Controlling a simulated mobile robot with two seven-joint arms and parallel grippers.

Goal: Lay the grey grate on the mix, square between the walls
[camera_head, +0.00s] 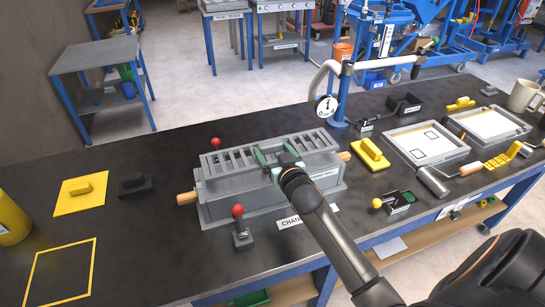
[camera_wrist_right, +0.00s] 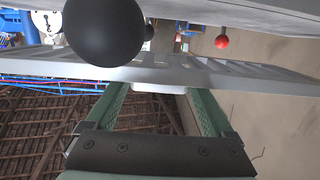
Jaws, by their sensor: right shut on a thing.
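The grey grate (camera_head: 226,158), a slotted plate, is over the top of the grey chamber box (camera_head: 240,203) in the head view. It runs along the box's length; I cannot tell whether it touches anything below. My right gripper (camera_head: 276,157), with green fingers, is shut on the grate near the middle of its front side. In the right wrist view the grate (camera_wrist_right: 225,74) crosses the picture, with a pale piece of it between the fingers (camera_wrist_right: 158,100). The mix is hidden under the grate and walls. My left gripper is not in view.
Red-knobbed levers stand before (camera_head: 238,211) and behind (camera_head: 216,142) the chamber. Wooden handles (camera_head: 186,198) stick out at its ends. A blue post with a gauge (camera_head: 326,108) stands behind right. A yellow float (camera_head: 371,152) lies to the right.

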